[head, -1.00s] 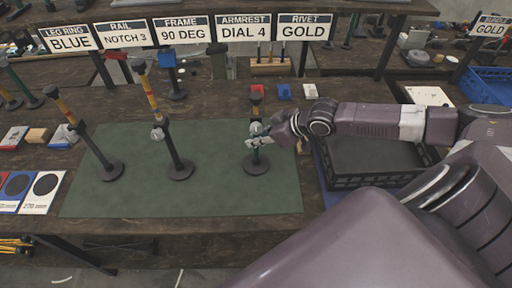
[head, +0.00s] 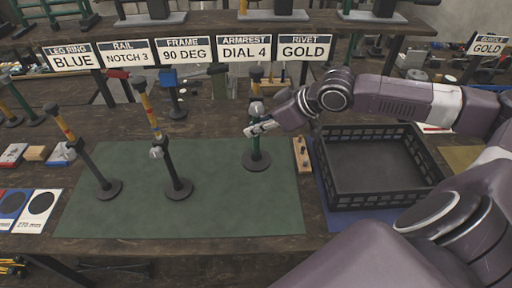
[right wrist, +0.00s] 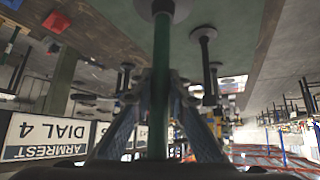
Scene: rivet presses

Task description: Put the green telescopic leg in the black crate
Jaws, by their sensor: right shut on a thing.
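The green telescopic leg (head: 254,149) has a dark round base, a green lower tube and a dark and yellow top. It stands upright over the green mat, its base seemingly a little above it. My right gripper (head: 257,129) is shut on its tube. In the right wrist view the green tube (right wrist: 160,85) runs between both fingers (right wrist: 158,115). The black crate (head: 388,193), an open tray with slotted walls, sits on the right of the table and its visible floor is empty. My left gripper is not in view.
Two other legs with yellow and red upper tubes, one at left (head: 92,160) and one in the middle (head: 172,155), stand on the green mat (head: 225,205). A wooden block with holes (head: 302,155) lies between mat and crate. Signs (head: 304,48) line the back.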

